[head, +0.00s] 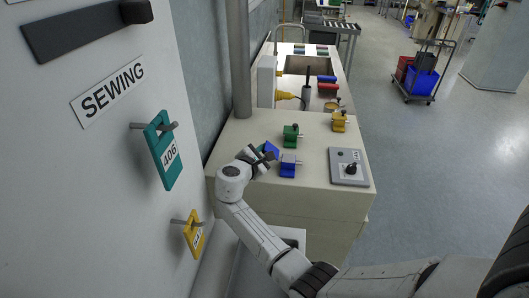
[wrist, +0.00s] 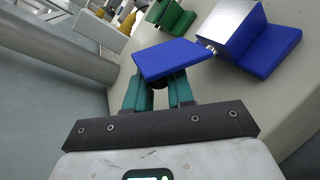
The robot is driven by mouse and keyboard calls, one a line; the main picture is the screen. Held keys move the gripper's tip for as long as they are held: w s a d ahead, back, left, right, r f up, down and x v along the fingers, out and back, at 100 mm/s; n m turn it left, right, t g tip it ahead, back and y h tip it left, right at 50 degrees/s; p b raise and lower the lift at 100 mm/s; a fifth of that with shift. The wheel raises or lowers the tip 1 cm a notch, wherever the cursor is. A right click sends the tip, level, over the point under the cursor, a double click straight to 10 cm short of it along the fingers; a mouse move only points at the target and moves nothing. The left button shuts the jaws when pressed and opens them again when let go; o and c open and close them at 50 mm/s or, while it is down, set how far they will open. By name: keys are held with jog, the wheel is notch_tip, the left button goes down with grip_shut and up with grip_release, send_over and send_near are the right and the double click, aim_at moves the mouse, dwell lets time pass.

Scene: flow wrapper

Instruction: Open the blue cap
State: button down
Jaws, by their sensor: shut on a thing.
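The blue cap (wrist: 172,58) is a flat blue plate, swung out to the left of its blue base (wrist: 268,52). A small metal pin shows between the cap and the silver-faced block on the base. In the head view the cap (head: 271,149) lies beside the blue base (head: 288,171) on the cream worktop. My gripper (wrist: 160,82) has its teal fingers shut at the cap's near edge, with a dark round part between them. In the head view my gripper (head: 262,156) reaches the cap from the left, hiding part of it.
A green capped unit (head: 291,136) and a yellow one (head: 339,121) stand farther back on the worktop (head: 320,205). A grey panel with a black knob (head: 350,168) is at the right. A vertical pole (head: 239,60) and a white wall (head: 110,150) bound the left.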

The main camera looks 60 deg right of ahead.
jog(key=shift+w+f+n, duration=0.1)
jog(key=shift+f+n, duration=0.1)
jog(key=shift+n, duration=0.1)
dwell(0.4)
jog(key=c, duration=1.1)
grip_release()
jog(key=shift+r, duration=0.35)
notch_tip(320, 180, up, 2)
jog(key=shift+r, duration=0.25)
jog(key=s+a+r+b, duration=0.1)
jog(key=s+a+r, duration=0.5)
jog(key=s+r, duration=0.3)
jog(key=s, duration=0.3)
jog(key=shift+s+a+r+b, duration=0.15)
jog(key=shift+s+r+b, duration=0.15)
jog(key=shift+r, duration=0.1)
